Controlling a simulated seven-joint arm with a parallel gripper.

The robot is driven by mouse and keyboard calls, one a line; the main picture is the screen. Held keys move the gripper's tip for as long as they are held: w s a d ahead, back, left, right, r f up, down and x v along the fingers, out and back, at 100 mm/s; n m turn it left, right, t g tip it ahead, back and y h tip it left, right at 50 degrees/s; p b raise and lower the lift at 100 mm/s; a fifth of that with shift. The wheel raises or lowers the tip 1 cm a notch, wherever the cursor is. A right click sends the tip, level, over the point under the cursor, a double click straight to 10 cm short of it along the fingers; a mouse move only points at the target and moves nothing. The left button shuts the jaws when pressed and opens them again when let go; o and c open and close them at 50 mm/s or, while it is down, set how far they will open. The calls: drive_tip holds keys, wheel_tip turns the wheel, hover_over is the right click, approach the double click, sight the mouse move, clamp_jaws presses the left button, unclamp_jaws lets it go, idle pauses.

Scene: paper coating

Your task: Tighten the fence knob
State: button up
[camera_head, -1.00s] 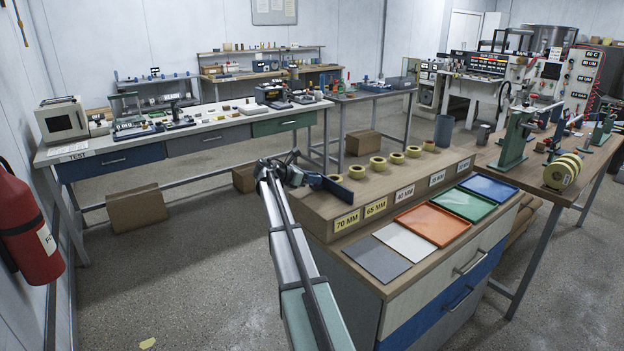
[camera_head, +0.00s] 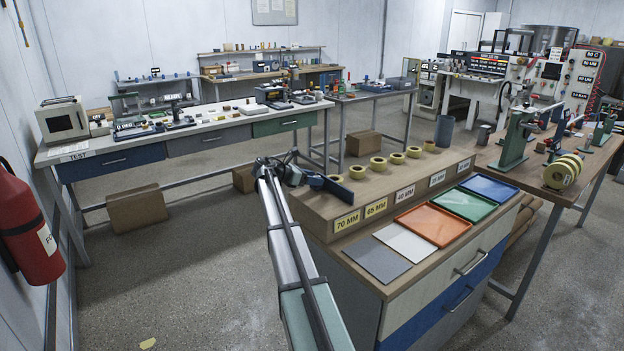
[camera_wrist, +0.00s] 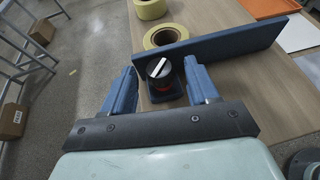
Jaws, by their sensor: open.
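The fence knob (camera_wrist: 159,68) is a round black knob with a white pointer bar and a red ring low on its side. It stands on a dark base in front of the blue fence (camera_wrist: 215,43), on the wooden top. In the wrist view my gripper (camera_wrist: 160,80) is open, with one blue finger on each side of the knob. I cannot tell whether either finger touches it. In the head view my gripper (camera_head: 308,178) is small beside the blue fence (camera_head: 334,187), and the knob cannot be made out there.
Several yellow tape rolls (camera_wrist: 163,37) stand behind the fence. The wooden bench riser (camera_head: 322,220) carries width labels. Grey, white, orange, green and blue trays (camera_head: 431,224) lie at the right. A long white table (camera_head: 215,122) stands across the open floor.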

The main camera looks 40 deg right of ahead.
drive_tip(key=v, duration=1.4)
drive_tip(key=x, duration=1.3)
drive_tip(key=shift+d+f, duration=0.2)
